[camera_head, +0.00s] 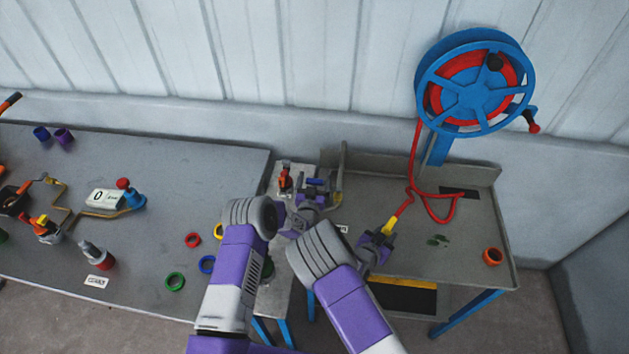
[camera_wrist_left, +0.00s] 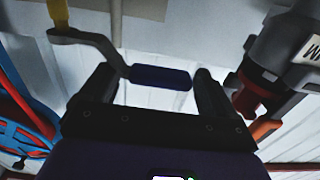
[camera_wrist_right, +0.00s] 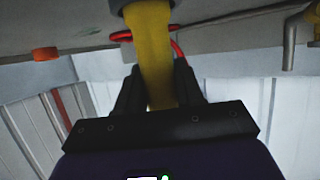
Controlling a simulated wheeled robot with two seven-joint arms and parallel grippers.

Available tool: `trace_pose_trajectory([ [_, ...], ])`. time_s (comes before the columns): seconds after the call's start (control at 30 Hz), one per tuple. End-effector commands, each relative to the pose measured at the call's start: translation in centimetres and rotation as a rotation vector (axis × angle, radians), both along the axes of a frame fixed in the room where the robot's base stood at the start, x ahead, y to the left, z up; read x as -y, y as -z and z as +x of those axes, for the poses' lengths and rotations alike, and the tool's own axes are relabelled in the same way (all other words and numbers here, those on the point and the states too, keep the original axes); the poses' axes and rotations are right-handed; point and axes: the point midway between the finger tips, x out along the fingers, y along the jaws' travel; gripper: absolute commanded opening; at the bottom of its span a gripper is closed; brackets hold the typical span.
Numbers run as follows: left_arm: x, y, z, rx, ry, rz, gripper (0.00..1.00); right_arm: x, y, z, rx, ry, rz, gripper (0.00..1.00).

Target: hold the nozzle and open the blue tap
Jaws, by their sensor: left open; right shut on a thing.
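The blue tap handle (camera_head: 317,182) is on the narrow section between the two tables. In the left wrist view its dark blue grip (camera_wrist_left: 160,77) lies crosswise between my left fingertips, on a grey bent lever. My left gripper (camera_head: 310,193) is open, with a gap to each side of the grip; I cannot tell the depth between them. My right gripper (camera_head: 383,236) is shut on the yellow nozzle (camera_head: 389,226), above the right table. The nozzle also fills the middle of the right wrist view (camera_wrist_right: 154,55), and a red hose (camera_head: 404,208) runs from it.
A blue hose reel (camera_head: 474,84) stands behind the right table (camera_head: 470,270). An orange-and-black fitting (camera_head: 285,180) stands left of the tap. The left table (camera_head: 190,165) holds coloured rings, fittings and a counter (camera_head: 104,198).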

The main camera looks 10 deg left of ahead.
Motion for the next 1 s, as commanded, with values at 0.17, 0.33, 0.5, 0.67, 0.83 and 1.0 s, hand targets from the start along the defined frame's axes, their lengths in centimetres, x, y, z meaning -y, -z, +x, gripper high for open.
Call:
trace_pose_trajectory([
  [0.17,0.01,0.04,0.10,-0.001,0.000,0.000,0.89,-0.05,0.17,-0.07,-0.005,0.000,0.002,0.00],
  [0.33,0.01,0.03,0.09,-0.001,0.000,0.000,0.79,-0.05,0.17,-0.07,-0.004,0.000,0.001,0.00],
  [0.5,0.01,0.01,0.09,0.000,0.000,0.000,0.53,-0.05,0.17,-0.07,-0.004,0.000,0.001,0.00],
  [0.67,0.01,0.00,0.09,0.000,0.000,0.000,0.28,-0.05,0.17,-0.07,-0.004,0.000,0.001,0.00],
  [0.83,0.00,-0.01,0.10,0.000,0.001,-0.001,0.14,-0.05,0.16,-0.06,-0.004,0.000,0.001,0.00],
  [1.0,-0.02,-0.07,0.40,0.003,0.028,-0.002,0.13,-0.05,0.16,-0.06,-0.004,0.000,0.001,0.00],
])
